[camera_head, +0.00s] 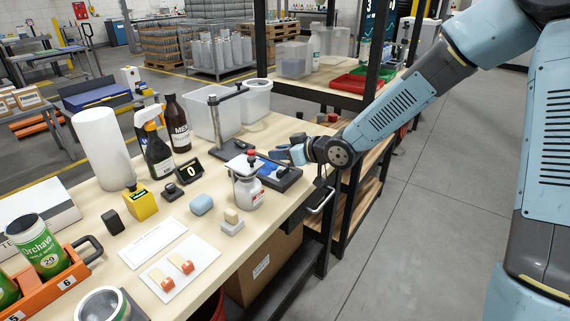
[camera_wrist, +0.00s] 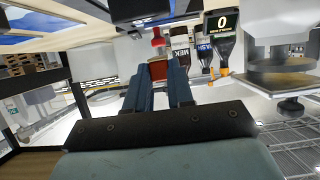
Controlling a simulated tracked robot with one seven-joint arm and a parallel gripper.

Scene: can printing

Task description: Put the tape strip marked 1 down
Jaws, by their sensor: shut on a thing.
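My gripper (camera_head: 282,151) is at the far right end of the table, above a dark tray with a blue surface (camera_head: 272,170). In the wrist view, its two blue fingers (camera_wrist: 160,80) are shut on a small red piece (camera_wrist: 158,70), which I take to be the tab of the tape strip marked 1. Its number and the tape itself cannot be made out. Two pale strips with red ends (camera_head: 181,263) lie on a white card (camera_head: 205,254) at the table's near side.
Spray bottle (camera_head: 154,150), brown bottle (camera_head: 176,120), small display (camera_head: 188,171) and clear bins (camera_head: 213,118) stand behind. A shelf rack (camera_head: 338,165) borders the table's right end.

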